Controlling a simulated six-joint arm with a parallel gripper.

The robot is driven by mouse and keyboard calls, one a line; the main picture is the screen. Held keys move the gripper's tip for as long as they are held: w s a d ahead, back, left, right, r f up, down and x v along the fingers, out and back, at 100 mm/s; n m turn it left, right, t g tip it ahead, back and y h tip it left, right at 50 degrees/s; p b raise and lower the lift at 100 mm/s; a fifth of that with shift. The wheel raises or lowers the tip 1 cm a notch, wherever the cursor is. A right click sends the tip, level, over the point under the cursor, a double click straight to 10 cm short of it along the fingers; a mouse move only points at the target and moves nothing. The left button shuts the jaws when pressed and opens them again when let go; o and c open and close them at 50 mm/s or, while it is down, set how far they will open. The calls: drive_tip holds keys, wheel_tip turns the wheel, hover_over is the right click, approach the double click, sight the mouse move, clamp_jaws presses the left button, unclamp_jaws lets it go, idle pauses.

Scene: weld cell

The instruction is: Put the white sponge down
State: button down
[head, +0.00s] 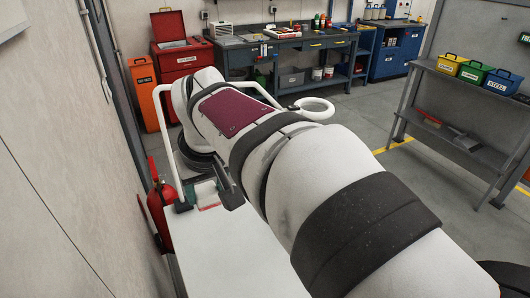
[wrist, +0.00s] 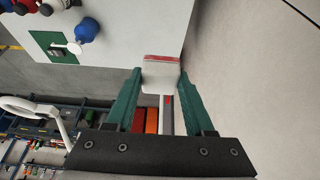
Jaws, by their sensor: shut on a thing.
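The white sponge (wrist: 161,78) is a pale block with a red band along its far edge, held between the green fingertips of my gripper (wrist: 160,85) in the wrist view. My gripper is shut on it, with one finger on each side. In the head view my gripper (head: 206,193) is left of centre, partly behind my arm, and only a bit of the sponge's white and red shows. The white bench top (head: 228,250) lies in front of and below it. I cannot tell whether the sponge touches the bench.
A red fire extinguisher (head: 161,212) stands left of the bench by the wall. In the wrist view, a blue object (wrist: 87,30) lies by a green patch (wrist: 53,47) on the bench, with red, white and dark items at the top left. Bare bench (wrist: 140,25) lies beyond the sponge.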

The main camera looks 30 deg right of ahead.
idle(0.4)
drive_tip(key=w+d+f+m+g+h, duration=0.1)
drive_tip(key=d+f+m, duration=0.3)
drive_tip(key=d, duration=1)
drive_tip(key=w+d+f+m+h, duration=0.1)
drive_tip(key=d+f+m+h, duration=0.3)
drive_tip(key=d, duration=0.9)
drive_tip(key=s+d+f+m+g, duration=0.1)
drive_tip(key=s+d+f+m, duration=0.1)
drive_tip(key=s+d+f, duration=0.35)
drive_tip(key=s+d+f+m, duration=0.25)
drive_tip(key=s+d, duration=0.35)
drive_tip(key=d, duration=0.5)
drive_tip(key=s+d+f+m+g, duration=0.1)
drive_tip(key=s+d+f, duration=0.45)
drive_tip(key=d, duration=0.25)
drive_tip(key=shift+y, duration=0.4)
drive_tip(key=w+f, duration=0.2)
drive_tip(key=w, duration=0.1)
drive_tip(key=w+f, duration=0.2)
drive_tip(key=w, duration=0.1)
drive_tip(key=w+f, duration=0.2)
drive_tip(key=w, duration=0.2)
drive_tip(key=shift+w+a+f, duration=0.1)
drive_tip(key=shift+f, duration=0.1)
drive_tip(key=shift+w+f, duration=0.25)
drive_tip(key=shift+f, duration=1.9)
drive_tip(key=shift+f, duration=0.1)
